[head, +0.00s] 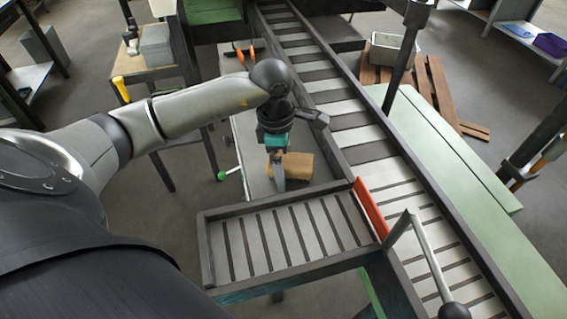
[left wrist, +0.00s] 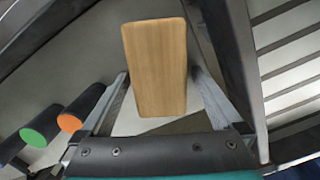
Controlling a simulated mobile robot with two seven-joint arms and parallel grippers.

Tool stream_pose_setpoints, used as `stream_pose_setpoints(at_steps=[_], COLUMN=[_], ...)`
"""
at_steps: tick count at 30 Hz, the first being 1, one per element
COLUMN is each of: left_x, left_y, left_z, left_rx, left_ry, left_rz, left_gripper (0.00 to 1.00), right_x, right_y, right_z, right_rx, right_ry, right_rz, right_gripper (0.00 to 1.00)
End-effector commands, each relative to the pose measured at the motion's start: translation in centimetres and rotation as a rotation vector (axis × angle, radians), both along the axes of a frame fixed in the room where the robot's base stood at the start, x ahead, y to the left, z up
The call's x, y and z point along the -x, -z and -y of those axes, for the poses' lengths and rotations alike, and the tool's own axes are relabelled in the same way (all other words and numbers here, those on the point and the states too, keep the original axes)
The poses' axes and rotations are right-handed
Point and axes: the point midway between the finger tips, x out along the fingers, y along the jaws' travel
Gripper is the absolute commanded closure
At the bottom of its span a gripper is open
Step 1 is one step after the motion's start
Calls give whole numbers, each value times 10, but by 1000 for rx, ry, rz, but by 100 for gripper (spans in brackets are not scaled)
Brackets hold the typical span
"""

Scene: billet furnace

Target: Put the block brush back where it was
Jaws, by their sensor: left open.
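The block brush (head: 298,166) shows as a light wooden block on a grey surface (head: 250,150) beside the roller conveyor in the head view. In the left wrist view the brush (left wrist: 155,65) is a long, plain wooden top face; its bristles are hidden. My left gripper (head: 278,184) points down near the brush's left end in the head view. In the left wrist view its two fingers (left wrist: 162,75) are spread to either side of the block, with gaps visible near their bases. Whether the fingers touch the wood cannot be told. My right gripper is not in view.
A long roller conveyor (head: 352,137) runs diagonally past the brush. A short roller section (head: 290,237) with raised dark rims is in front, with an orange-red bar (head: 370,208) at its end. Green (left wrist: 32,137) and orange (left wrist: 69,122) round ends show at left in the wrist view.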

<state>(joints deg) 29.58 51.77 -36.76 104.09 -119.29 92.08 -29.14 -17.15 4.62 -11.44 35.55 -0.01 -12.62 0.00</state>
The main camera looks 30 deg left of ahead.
Motion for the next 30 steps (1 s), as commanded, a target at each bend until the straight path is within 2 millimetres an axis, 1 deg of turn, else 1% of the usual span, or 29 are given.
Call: stream_pose_setpoints(at_steps=[3, 5, 8, 15, 18, 21, 24, 30], left_x=[0, -1, 0, 2, 3, 4, 5, 5], left_y=[-5, -12, -32, -85, -102, -114, -120, -123], left_z=[0, -1, -3, -7, -9, -10, -10, -10], left_rx=[1, -2, -3, -1, -1, -1, 0, 0], left_ry=[0, 0, 0, -1, -1, 0, 0, -1], left_rz=[0, 4, 6, 6, 6, 4, 1, 0], left_gripper=[1, 1, 1, 1, 1, 1, 1, 1], right_x=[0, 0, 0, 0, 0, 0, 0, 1], right_y=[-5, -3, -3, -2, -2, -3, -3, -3], right_z=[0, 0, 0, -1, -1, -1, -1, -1], right_rx=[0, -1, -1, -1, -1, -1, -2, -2], right_ry=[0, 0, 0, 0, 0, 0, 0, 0], right_rz=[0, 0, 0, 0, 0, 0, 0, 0], right_gripper=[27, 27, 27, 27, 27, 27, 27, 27])
